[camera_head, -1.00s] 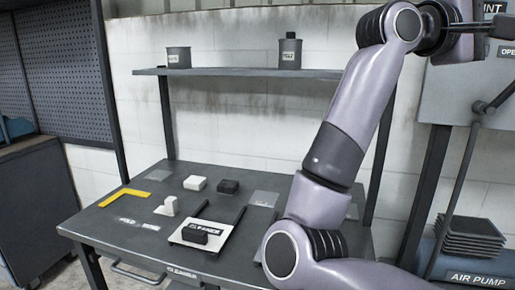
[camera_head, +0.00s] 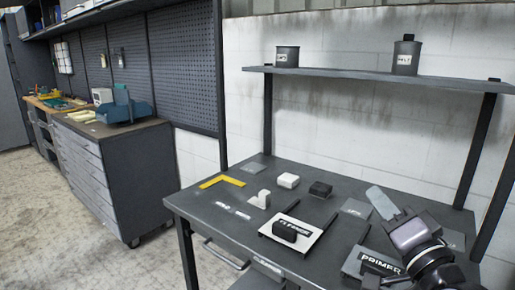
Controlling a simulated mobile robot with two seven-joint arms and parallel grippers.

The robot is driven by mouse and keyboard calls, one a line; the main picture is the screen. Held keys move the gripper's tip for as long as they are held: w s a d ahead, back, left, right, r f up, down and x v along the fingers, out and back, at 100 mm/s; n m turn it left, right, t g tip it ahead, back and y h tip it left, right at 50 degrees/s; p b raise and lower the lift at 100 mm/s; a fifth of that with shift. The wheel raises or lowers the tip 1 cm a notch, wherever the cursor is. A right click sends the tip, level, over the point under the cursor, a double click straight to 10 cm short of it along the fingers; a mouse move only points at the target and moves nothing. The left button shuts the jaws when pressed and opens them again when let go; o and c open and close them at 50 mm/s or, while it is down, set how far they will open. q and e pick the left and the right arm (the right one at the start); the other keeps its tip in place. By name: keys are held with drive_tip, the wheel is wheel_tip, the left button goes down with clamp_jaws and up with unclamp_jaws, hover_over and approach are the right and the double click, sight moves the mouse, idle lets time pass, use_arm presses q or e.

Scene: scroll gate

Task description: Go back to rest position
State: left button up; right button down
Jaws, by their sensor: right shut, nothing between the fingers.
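My right gripper (camera_head: 381,203) shows at the lower right, over the right part of the dark work table (camera_head: 235,222). It is shut and empty, tilted up and to the left. Its wrist hides part of the table and part of a plate marked PRIMER (camera_head: 352,263). My left gripper is not in view.
On the table are a yellow angle piece (camera_head: 223,181), a white block (camera_head: 288,180), a black block (camera_head: 320,189), a white L-shaped piece (camera_head: 261,199) and a white plate (camera_head: 310,239) bearing a dark block (camera_head: 291,229). A shelf (camera_head: 370,75) holds two cans. A drawer cabinet (camera_head: 85,165) stands left, with open floor before it.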

drive_tip(key=s+a+f+n+g, duration=0.1)
drive_tip(key=s+f+n+g, duration=0.15)
drive_tip(key=f, duration=0.35)
drive_tip(key=s+a+f+n+g, duration=0.1)
drive_tip(key=s+f+n+g, duration=0.15)
drive_tip(key=f, duration=0.45)
drive_tip(key=s+d+f+n+g+h, duration=0.1)
drive_tip(key=s+f+n+g+h, duration=0.35)
drive_tip(key=s+f+g, duration=1.15)
wheel_tip(320, 180, down, 10)
drive_tip(key=a+n+t+y+p, duration=0.1)
drive_tip(key=a+t+y, duration=0.1)
drive_tip(key=t, duration=0.9)
drive_tip(key=shift+w+a+y+p, duration=0.2)
drive_tip(key=shift+a+y+p, duration=0.1)
drive_tip(key=shift+y, duration=0.25)
drive_tip(key=shift+n, duration=0.25)
